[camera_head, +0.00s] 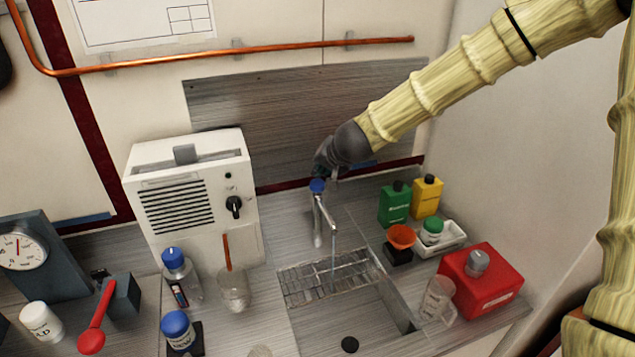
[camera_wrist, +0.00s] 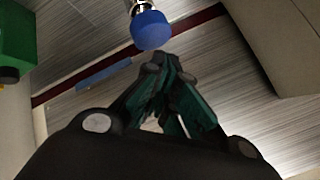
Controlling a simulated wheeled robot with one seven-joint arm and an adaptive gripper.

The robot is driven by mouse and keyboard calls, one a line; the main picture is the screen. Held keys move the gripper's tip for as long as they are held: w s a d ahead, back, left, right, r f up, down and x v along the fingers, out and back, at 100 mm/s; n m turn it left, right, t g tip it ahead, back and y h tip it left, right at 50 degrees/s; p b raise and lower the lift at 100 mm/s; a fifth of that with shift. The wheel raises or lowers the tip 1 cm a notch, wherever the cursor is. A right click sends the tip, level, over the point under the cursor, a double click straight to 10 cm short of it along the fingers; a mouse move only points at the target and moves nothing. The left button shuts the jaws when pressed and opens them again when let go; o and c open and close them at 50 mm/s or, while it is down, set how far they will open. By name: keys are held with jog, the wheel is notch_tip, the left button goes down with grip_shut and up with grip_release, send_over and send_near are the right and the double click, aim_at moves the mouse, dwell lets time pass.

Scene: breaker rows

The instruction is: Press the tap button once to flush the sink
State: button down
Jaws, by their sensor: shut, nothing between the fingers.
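The metal tap (camera_head: 320,218) stands behind the sink, with a round blue button (camera_head: 317,186) on top. A thin pale line, which looks like running water, drops from its spout toward the sink (camera_head: 365,325). My gripper (camera_head: 321,170) is just above and behind the button in the head view; whether they touch is hard to tell there. In the wrist view the blue button (camera_wrist: 151,31) lies just beyond the fingertips of my gripper (camera_wrist: 166,62), with a small apparent gap. The fingers are closed together with nothing between them.
A white box with a knob (camera_head: 190,195) stands left of the tap. Green (camera_head: 394,204) and yellow (camera_head: 427,196) bottles, an orange funnel (camera_head: 401,236) and a red container (camera_head: 481,280) stand to the right. A metal rack (camera_head: 300,285) spans the back of the sink.

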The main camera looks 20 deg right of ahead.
aim_at(321, 182)
jog(key=shift+r+p, duration=2.2)
jog(key=shift+r, duration=0.35)
jog(key=shift+f, duration=0.1)
